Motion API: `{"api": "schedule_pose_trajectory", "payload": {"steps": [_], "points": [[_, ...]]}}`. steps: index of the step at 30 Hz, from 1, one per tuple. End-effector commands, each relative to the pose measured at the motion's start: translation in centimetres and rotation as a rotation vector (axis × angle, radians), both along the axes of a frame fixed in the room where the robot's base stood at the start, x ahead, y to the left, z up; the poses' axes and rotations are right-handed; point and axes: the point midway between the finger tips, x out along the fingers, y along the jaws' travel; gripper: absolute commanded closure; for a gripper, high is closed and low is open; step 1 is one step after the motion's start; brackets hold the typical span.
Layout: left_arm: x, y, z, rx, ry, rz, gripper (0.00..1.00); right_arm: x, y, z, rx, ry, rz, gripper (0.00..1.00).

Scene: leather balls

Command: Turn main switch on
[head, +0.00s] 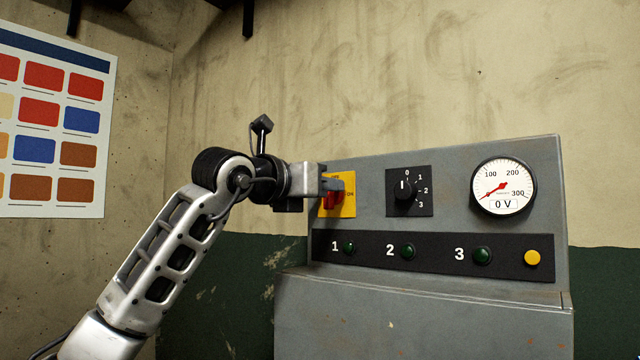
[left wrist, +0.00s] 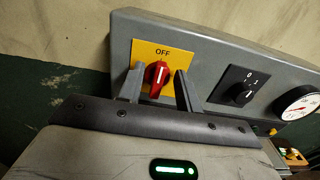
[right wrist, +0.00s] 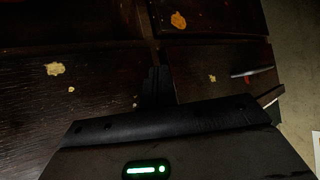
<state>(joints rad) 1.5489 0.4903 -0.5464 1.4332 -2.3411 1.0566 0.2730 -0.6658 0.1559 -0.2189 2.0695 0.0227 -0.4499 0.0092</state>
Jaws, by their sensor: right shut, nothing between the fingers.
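The main switch is a red rotary knob (left wrist: 157,76) on a yellow plate (left wrist: 176,52) at the left of the grey panel. In the left wrist view its white mark points up towards "OFF". My left gripper (left wrist: 159,73) is open, with one finger on each side of the knob and visible gaps between. In the head view it hides much of the plate. My right gripper (right wrist: 159,70) is shut and empty, away from the panel, before dark wooden surfaces.
Right of the switch are a black selector (head: 404,190) at 0 and a gauge (head: 503,187) reading 0 V. Below are several green lamps (head: 408,251), unlit, and a yellow button (head: 532,257). A colour chart (head: 50,120) hangs on the left wall.

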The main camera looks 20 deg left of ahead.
Motion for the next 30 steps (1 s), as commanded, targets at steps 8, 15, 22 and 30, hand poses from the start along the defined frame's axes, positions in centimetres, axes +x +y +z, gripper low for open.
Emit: {"api": "schedule_pose_trajectory", "payload": {"steps": [8,15,22,30], "points": [[-0.02,0.02,-0.01,-0.001,0.0,0.0,1.0,0.08,0.05,0.09,0.001,-0.003,0.001,1.0],[-0.05,0.02,0.01,0.008,-0.003,0.0,1.0,0.15,0.15,0.23,0.006,-0.005,-0.002,1.0],[-0.09,-0.01,0.04,0.084,-0.03,0.001,1.0,0.18,0.25,0.38,0.01,-0.005,-0.006,1.0],[-0.19,-0.23,0.02,0.281,-0.102,0.002,1.0,0.18,0.22,0.54,0.008,-0.006,-0.006,1.0]]}}
